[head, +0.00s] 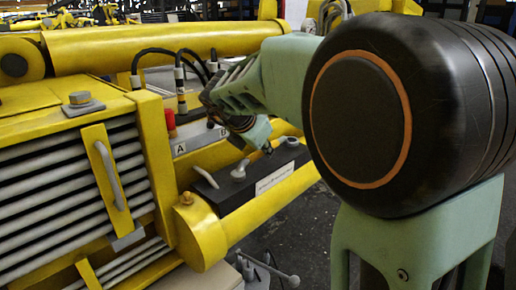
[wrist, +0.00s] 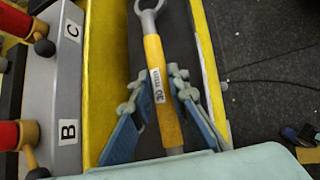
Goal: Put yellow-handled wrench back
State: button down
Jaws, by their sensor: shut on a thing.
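The wrench with a yellow handle (wrist: 157,62) runs up the middle of the wrist view, with a grey ring end at the top and a "30 mm" label. My gripper (wrist: 158,92) has one finger on each side of the handle and is shut on it. The wrench is over a dark tray (wrist: 112,50) between yellow edges; I cannot tell whether it touches the bottom. In the head view my gripper (head: 255,132) is above the dark tray with a white label (head: 274,179), and the yellow handle cannot be made out there.
A grey panel (wrist: 52,98) with letters B and C and red-capped fittings (wrist: 28,133) stands beside the tray. Black hoses (head: 165,53) rise near my gripper. A yellow ribbed unit (head: 160,150) is at left. Dark floor (wrist: 255,60) lies right of the tray.

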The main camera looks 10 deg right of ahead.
jog(key=shift+f+b, duration=0.4)
jog(key=shift+f, duration=0.2)
jog(key=c, duration=1.8)
grip_release()
